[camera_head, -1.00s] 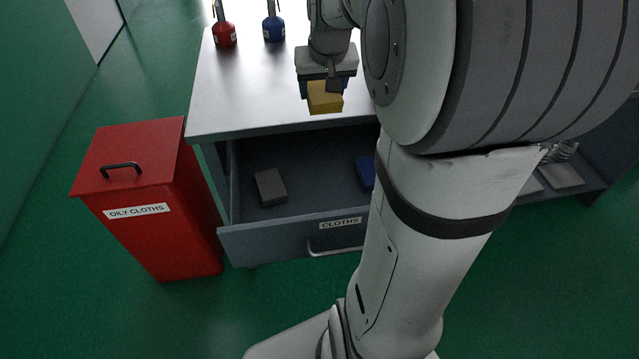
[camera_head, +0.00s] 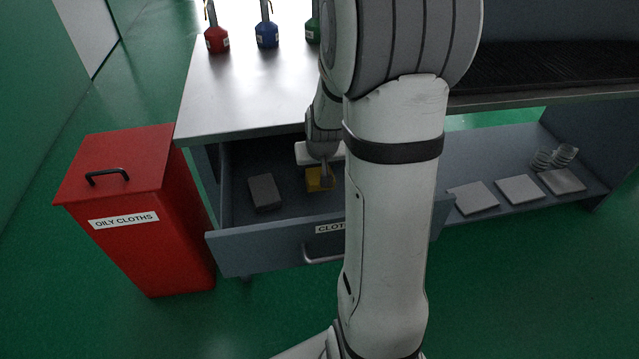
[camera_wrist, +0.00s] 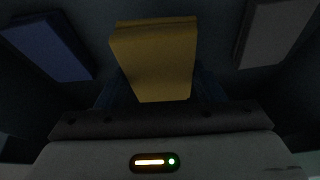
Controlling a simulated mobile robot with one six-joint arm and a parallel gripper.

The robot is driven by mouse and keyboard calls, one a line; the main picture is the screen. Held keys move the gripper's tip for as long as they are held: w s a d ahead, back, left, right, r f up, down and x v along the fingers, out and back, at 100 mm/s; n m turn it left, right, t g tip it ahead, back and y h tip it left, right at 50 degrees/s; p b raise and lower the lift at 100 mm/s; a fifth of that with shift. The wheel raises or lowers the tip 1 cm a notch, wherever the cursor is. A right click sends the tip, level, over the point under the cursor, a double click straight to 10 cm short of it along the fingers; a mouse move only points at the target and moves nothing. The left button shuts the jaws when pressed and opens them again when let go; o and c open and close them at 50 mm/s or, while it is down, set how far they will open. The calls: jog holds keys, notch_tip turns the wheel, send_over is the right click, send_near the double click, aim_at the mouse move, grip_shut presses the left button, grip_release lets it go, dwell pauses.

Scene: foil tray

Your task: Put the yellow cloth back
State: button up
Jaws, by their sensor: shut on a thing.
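The yellow cloth (camera_head: 314,180) is a folded block, held in my gripper (camera_head: 318,172) inside the open drawer. In the wrist view the yellow cloth (camera_wrist: 158,58) stands between the fingers, with a grey cloth (camera_wrist: 274,32) on one side and a blue cloth (camera_wrist: 46,46) on the other, apart from it. In the head view the grey cloth (camera_head: 264,192) lies on the drawer floor left of my gripper. The open drawer (camera_head: 262,252) has a label reading CLOTHS, partly hidden by my arm. My arm also hides the blue cloth there. Whether the yellow cloth touches the drawer floor is unclear.
A red lidded bin (camera_head: 140,220) labelled OILY CLOTHS stands left of the drawer. Red (camera_head: 216,40), blue (camera_head: 266,34) and green (camera_head: 313,30) bottles stand on the bench top (camera_head: 240,95). Grey flat pads (camera_head: 519,190) and clear stacked items (camera_head: 553,158) are on the right shelf.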

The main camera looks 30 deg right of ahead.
jog(key=shift+f+b, duration=0.65)
jog(key=shift+f, duration=1.65)
jog(key=shift+f, duration=0.2)
jog(key=o, duration=0.9)
jog(key=shift+r, duration=0.1)
jog(key=shift+o, duration=0.2)
